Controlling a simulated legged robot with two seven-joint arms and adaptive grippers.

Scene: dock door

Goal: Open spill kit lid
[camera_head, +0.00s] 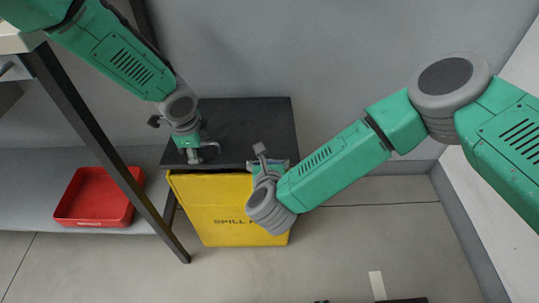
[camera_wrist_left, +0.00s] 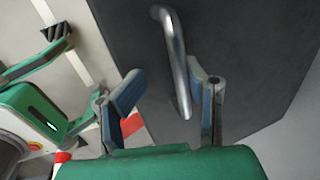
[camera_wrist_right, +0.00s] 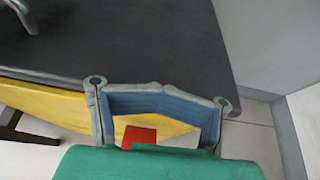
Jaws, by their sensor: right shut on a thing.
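The spill kit is a yellow box (camera_head: 228,215) with a dark flat lid (camera_head: 250,120), which lies closed on top. A silver bar handle (camera_wrist_left: 175,60) stands on the lid; it also shows in the right wrist view (camera_wrist_right: 27,18). My left gripper (camera_head: 193,153) is over the lid's left part. The exact contact is partly hidden by the fingers.
A red bin (camera_head: 97,196) sits on a grey shelf at left. A dark table leg (camera_head: 105,150) slants down just left of the box. The wall is close behind the lid. Floor to the right of the box is clear.

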